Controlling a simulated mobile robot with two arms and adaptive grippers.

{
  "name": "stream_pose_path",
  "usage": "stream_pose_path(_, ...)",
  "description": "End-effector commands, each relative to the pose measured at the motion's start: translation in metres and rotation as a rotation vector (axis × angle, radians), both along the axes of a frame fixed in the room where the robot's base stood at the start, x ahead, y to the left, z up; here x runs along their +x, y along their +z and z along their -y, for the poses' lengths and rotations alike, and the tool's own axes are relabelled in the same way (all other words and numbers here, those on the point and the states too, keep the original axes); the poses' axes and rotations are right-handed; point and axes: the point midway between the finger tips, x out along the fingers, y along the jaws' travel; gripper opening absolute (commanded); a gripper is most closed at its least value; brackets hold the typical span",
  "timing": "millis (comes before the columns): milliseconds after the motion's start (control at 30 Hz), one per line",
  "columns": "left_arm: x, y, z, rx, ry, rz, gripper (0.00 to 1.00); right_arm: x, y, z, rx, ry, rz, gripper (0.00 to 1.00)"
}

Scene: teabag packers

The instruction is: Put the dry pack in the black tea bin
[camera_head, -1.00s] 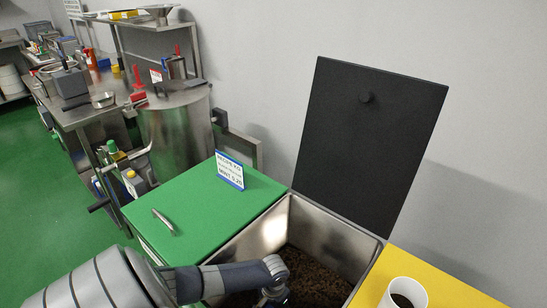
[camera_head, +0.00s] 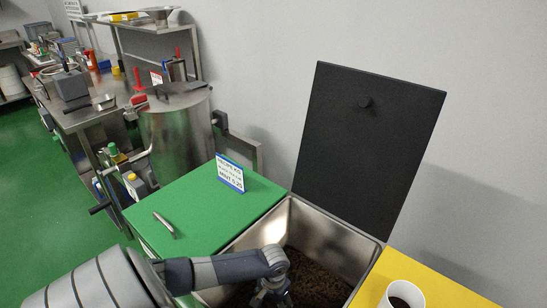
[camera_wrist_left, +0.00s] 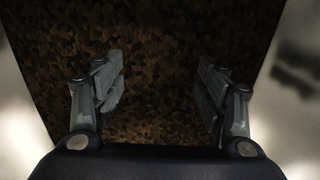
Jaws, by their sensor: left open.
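The black tea bin (camera_head: 342,240) is a steel box with its black lid (camera_head: 368,150) raised against the wall. Dark brown loose contents (camera_head: 318,277) cover its floor. My left gripper (camera_head: 270,300) reaches down into the bin from the left. In the left wrist view, my left gripper (camera_wrist_left: 160,85) has its fingers wide apart with nothing between them, above the brown contents (camera_wrist_left: 158,55). I cannot make out a separate dry pack in either view. My right gripper is not in view.
A green lid (camera_head: 195,215) with a handle and a small sign (camera_head: 230,173) adjoins the bin on the left. A yellow surface with a white cup (camera_head: 402,295) is on the right. A steel drum (camera_head: 178,130) and a cluttered bench (camera_head: 95,108) stand behind left.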

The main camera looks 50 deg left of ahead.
Motion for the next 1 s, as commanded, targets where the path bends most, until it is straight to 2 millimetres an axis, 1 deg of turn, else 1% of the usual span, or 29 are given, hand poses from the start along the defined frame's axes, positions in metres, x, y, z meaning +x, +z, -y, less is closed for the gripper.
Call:
stream_pose_path(33,0.000,0.014,-0.001,0.001,-0.002,0.001,0.66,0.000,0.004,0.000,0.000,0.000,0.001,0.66)
stream_pose_path(100,0.000,0.027,0.000,0.001,-0.001,0.001,0.66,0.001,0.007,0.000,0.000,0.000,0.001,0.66)
stream_pose_path(200,0.000,0.044,0.000,0.000,-0.001,0.000,0.66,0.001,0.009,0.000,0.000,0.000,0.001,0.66)
stream_pose_path(333,0.000,0.057,0.000,0.001,0.001,0.000,0.66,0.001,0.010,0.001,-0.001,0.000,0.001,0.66)
stream_pose_path(500,0.000,0.062,0.000,0.000,0.001,-0.001,0.66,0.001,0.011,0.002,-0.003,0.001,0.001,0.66)
stream_pose_path(1000,0.000,0.062,0.000,0.000,0.001,-0.001,0.66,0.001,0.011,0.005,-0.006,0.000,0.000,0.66)
